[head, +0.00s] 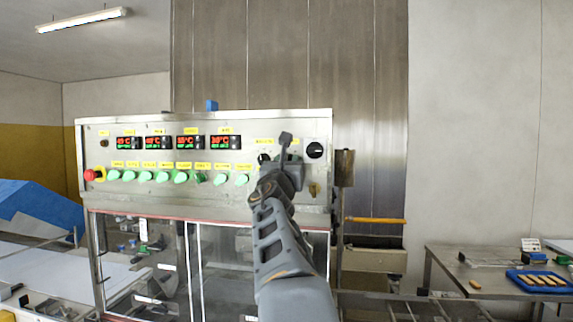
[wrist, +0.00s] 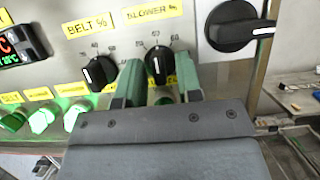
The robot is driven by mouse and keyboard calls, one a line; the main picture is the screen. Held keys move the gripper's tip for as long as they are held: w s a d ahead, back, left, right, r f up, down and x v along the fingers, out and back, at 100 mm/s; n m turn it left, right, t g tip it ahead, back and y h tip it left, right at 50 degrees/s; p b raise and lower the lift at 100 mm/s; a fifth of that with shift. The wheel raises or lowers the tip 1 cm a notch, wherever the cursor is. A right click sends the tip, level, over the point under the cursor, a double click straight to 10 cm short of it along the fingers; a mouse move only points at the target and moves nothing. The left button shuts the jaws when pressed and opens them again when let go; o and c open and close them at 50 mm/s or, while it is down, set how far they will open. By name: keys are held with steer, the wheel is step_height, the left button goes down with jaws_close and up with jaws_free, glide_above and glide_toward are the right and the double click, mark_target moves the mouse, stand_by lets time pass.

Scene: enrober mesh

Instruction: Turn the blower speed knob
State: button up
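The blower speed knob (wrist: 158,64) is a black round knob with a white pointer line, under a yellow "BLOWER %" label (wrist: 150,13) in the wrist view. Its pointer stands roughly upright. My gripper (wrist: 159,77) is open, with one green finger on each side of the knob in the picture. I cannot tell whether the fingers touch it. In the head view my gripper (head: 287,150) is in front of the right part of the control panel (head: 215,205) and hides the blower knob.
The similar "BELT %" knob (wrist: 99,73) is close on the left. A larger black rotary switch (wrist: 240,25) is at the upper right. Several green buttons (head: 161,178) and a red emergency stop (head: 90,175) are further left. A table (head: 450,258) with a blue tray (head: 515,280) stands right.

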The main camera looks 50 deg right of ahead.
steer(key=shift+o, duration=0.3)
steer(key=b+v, duration=0.4)
steer(key=v, duration=1)
stand_by(0.3)
